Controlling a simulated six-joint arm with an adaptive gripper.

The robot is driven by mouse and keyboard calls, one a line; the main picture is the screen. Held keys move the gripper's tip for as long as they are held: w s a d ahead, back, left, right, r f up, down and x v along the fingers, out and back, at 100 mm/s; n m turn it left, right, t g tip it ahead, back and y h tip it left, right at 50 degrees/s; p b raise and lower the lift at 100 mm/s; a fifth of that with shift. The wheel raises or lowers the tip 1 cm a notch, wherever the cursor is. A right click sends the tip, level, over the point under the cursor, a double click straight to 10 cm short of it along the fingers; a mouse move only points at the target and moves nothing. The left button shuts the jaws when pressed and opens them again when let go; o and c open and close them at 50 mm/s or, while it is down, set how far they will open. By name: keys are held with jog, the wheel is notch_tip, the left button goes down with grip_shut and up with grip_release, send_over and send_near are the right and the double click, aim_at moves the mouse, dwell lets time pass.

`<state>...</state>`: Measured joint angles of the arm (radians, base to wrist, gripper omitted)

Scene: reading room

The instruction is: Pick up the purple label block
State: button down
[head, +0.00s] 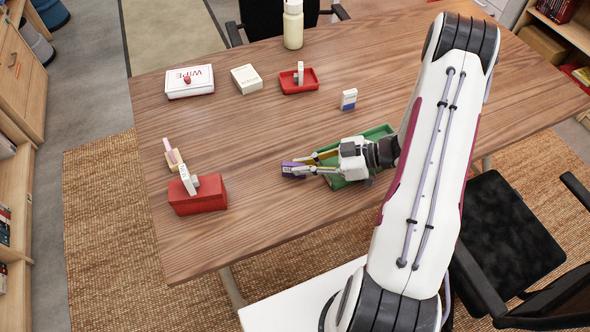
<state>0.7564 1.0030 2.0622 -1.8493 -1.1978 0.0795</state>
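The purple label block (290,168) is a small block with a purple top and a pale side, near the middle of the wooden table in the head view. My gripper (303,165) reaches in from the right, with its fingertips at the block's right end. The fingers partly cover that end. I cannot tell whether they are shut on the block or only beside it, nor whether the block rests on the table.
A green tray (376,133) lies partly under my gripper. A blue-and-white block (349,99), red tray (314,84), cream box (246,79), wipes box (190,87) and bottle (293,27) stand farther back.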

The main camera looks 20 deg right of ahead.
jog(key=shift+r, duration=0.1)
dwell(0.3)
jog(key=shift+r, duration=4.9)
jog(key=shift+a, duration=0.1)
